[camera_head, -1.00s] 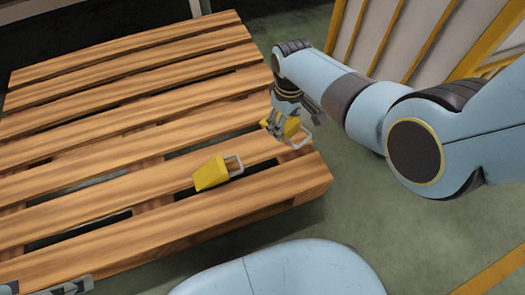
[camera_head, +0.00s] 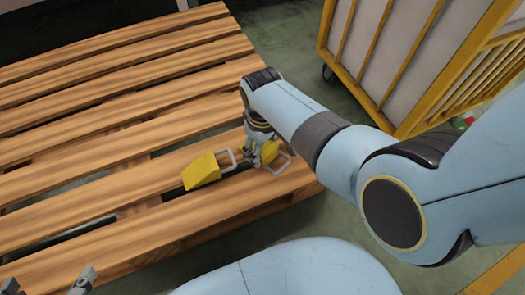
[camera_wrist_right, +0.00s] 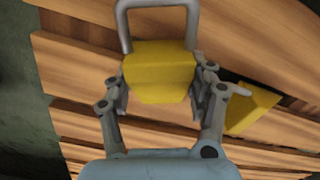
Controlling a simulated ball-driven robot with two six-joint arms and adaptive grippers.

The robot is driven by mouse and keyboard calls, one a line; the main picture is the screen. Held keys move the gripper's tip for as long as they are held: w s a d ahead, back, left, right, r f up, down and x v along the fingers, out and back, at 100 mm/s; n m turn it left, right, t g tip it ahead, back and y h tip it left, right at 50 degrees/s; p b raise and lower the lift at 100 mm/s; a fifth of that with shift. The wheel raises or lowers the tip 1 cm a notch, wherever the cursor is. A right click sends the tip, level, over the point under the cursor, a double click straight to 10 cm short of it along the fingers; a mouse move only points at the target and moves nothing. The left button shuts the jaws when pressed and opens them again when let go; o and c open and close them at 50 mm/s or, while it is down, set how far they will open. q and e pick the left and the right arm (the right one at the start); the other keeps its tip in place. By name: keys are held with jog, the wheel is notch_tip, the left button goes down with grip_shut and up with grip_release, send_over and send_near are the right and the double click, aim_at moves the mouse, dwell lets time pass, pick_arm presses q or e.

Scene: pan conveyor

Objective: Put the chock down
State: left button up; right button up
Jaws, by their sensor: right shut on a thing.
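My right gripper (camera_head: 257,148) is shut on a yellow chock (camera_head: 270,151) with a grey loop handle. The right wrist view shows this chock (camera_wrist_right: 160,72) between both fingers, its handle pointing up in the picture. It is low over the right end of the wooden pallet (camera_head: 190,215); I cannot tell whether it touches the boards. A second yellow chock (camera_head: 201,171) lies on the pallet just left of it, its handle toward the held one; it also shows in the wrist view (camera_wrist_right: 252,108). My left gripper (camera_head: 46,284) is at the bottom left, fingers apart, partly cut off.
A yellow-framed cart (camera_head: 395,60) with pale panels stands on the green floor (camera_head: 335,225) at the upper right. Gaps run between the pallet boards. The boards left of the second chock are clear.

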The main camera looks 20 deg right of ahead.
jog(key=shift+f, duration=0.35)
pick_arm(q)
jog(key=shift+s+d+f+t, duration=0.1)
jog(key=shift+s+f+t, duration=0.1)
jog(key=shift+s+t, duration=0.25)
jog(key=shift+w, duration=0.15)
pick_arm(e)
jog(key=shift+w, duration=0.1)
jog(key=shift+f, duration=0.1)
jog(key=o, duration=1.4)
